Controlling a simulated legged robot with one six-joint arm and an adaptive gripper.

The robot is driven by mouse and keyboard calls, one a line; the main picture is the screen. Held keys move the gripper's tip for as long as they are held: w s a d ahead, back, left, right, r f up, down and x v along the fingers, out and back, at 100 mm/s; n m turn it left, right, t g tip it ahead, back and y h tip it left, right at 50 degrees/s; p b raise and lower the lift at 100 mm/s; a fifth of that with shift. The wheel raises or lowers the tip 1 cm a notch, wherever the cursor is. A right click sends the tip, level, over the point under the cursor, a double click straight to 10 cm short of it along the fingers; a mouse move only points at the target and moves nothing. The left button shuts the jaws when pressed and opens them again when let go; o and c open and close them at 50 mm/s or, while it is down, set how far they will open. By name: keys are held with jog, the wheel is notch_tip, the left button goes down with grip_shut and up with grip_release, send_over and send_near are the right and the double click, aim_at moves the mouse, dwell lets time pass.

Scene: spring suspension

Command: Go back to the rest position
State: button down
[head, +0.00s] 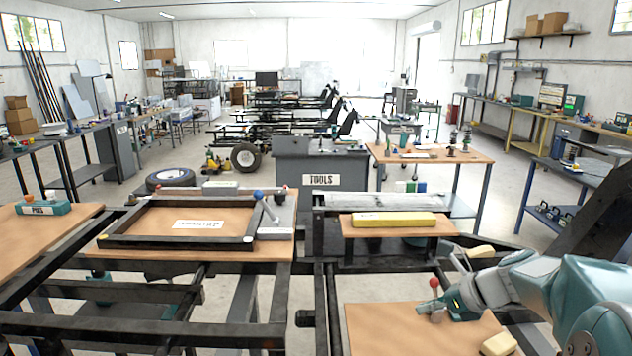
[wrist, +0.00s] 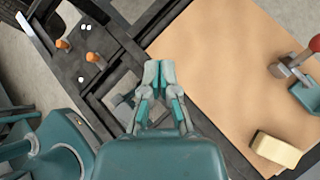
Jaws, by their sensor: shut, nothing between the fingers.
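My gripper (head: 459,262) is at the lower right of the head view, at the end of my teal arm that comes in from the right edge. In the wrist view my gripper (wrist: 160,72) has its two grey fingers together, with nothing between them. The fingertips show over the dark frame, beside the left edge of a light-brown board (wrist: 225,60). In the head view this board (head: 375,330) lies at the bottom, left of my arm. A teal device with a red-balled lever (head: 434,284) is on it, partly overlapped by my gripper.
Dark metal frame beams (head: 305,300) run around the boards. A cream block (head: 498,344) lies at the near board's right edge. A yellow block (head: 394,219) rests on a raised board. Two orange knobs (wrist: 92,57) stand on dark metal left of my fingers. A tools cabinet (head: 320,165) stands behind.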

jog(key=s+a+r+n+h, duration=0.1)
jog(key=s+n+h, duration=0.3)
jog(key=s+n, duration=0.8)
jog(key=s+a+r+n+h, duration=0.1)
jog(key=s+a+n+h, duration=0.3)
jog(key=s+n, duration=0.9)
jog(key=shift+a+n, duration=0.35)
jog(key=shift+n, duration=0.65)
